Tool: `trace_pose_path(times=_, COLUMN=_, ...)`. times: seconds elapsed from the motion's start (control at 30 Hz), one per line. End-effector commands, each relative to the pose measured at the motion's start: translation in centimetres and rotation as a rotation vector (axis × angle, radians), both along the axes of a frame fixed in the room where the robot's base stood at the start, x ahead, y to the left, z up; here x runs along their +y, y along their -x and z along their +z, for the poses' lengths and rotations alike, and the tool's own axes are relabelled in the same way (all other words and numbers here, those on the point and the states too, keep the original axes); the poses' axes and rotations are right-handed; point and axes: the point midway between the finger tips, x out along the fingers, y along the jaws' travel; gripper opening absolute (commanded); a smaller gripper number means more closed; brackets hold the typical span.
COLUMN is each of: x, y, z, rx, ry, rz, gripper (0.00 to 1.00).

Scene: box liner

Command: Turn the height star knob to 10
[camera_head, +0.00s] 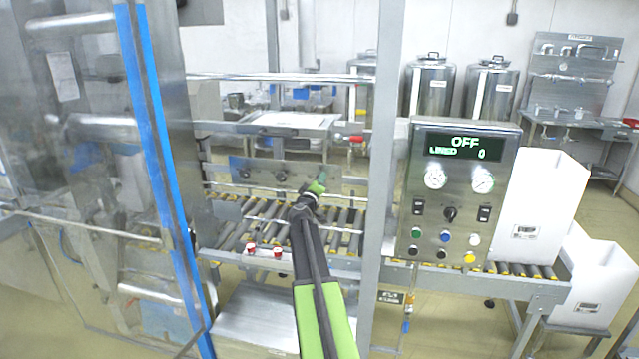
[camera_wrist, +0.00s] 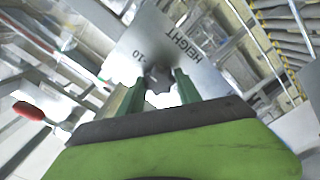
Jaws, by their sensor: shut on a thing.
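The height star knob (camera_wrist: 159,77) is a dark knob on a grey metal plate (camera_wrist: 165,38) marked "HEIGHT" and "10" in the wrist view. My gripper (camera_wrist: 160,86) is shut on the knob, with one green finger on each side of it. Much of the knob is hidden by the fingers, and I cannot tell its exact setting. In the head view my gripper (camera_head: 317,188) is at the right part of the plate (camera_head: 262,172) behind the roller conveyor, and it hides the knob there.
A roller conveyor (camera_head: 345,222) runs below my arm. A metal post (camera_head: 380,190) and a control panel (camera_head: 462,190) reading "OFF" and "LINED 0" stand to the right. White boxes (camera_head: 535,215) are beyond. A red-ended handle (camera_wrist: 28,110) shows left in the wrist view.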

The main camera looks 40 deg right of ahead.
Motion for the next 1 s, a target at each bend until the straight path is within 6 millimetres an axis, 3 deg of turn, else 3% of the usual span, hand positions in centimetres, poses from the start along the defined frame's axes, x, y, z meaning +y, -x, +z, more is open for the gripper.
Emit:
trace_pose_path(times=0.7, x=0.1, y=-0.02, z=-0.1, rx=-0.06, ry=-0.039, rz=0.001, gripper=0.0)
trace_pose_path(times=0.73, x=0.1, y=-0.02, z=-0.1, rx=-0.06, ry=-0.039, rz=0.001, gripper=0.44)
trace_pose_path(times=0.87, x=0.06, y=-0.01, z=-0.07, rx=-0.059, ry=-0.038, rz=0.001, gripper=0.61)
trace_pose_path(times=1.0, x=0.01, y=0.02, z=-0.04, rx=-0.058, ry=-0.037, rz=0.001, gripper=0.62)
